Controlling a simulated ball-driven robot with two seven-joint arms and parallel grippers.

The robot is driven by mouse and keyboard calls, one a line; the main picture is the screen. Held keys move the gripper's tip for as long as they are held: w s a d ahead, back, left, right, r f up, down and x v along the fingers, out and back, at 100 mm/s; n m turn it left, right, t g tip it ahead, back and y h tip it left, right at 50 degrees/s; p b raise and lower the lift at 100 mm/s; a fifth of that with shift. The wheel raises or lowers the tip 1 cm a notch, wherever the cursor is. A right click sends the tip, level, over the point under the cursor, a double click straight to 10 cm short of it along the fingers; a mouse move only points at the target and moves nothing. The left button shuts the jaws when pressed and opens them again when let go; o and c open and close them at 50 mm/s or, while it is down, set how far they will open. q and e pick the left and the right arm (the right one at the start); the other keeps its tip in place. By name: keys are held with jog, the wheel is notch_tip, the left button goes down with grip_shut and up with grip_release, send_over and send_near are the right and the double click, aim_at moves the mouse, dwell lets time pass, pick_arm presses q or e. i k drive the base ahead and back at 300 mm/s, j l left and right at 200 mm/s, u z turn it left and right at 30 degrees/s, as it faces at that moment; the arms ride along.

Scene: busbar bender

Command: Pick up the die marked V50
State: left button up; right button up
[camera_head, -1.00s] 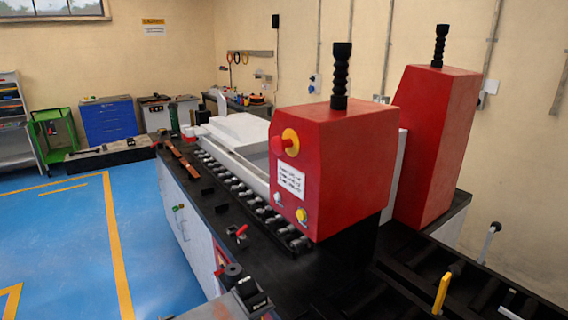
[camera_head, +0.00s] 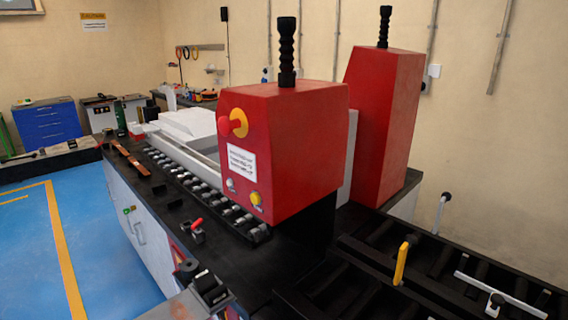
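No marking V50 is readable in the head view, so I cannot tell which piece is that die. A long row of small grey metal pieces (camera_head: 208,190) runs along the black bench top in front of the white machine bed.
The red bending machine head (camera_head: 285,150) with an emergency stop stands on the black bench (camera_head: 255,270). A second red housing (camera_head: 380,130) is behind it. A roller table (camera_head: 440,270) with a yellow handle (camera_head: 402,263) is at right. Blue floor (camera_head: 100,270) at left is clear.

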aim_at(205, 283)
jog(key=j+u, duration=0.15)
jog(key=u, duration=0.2)
jog(key=j+u, duration=0.2)
jog(key=u, duration=0.2)
jog(key=j+u, duration=0.15)
jog(key=u, duration=0.2)
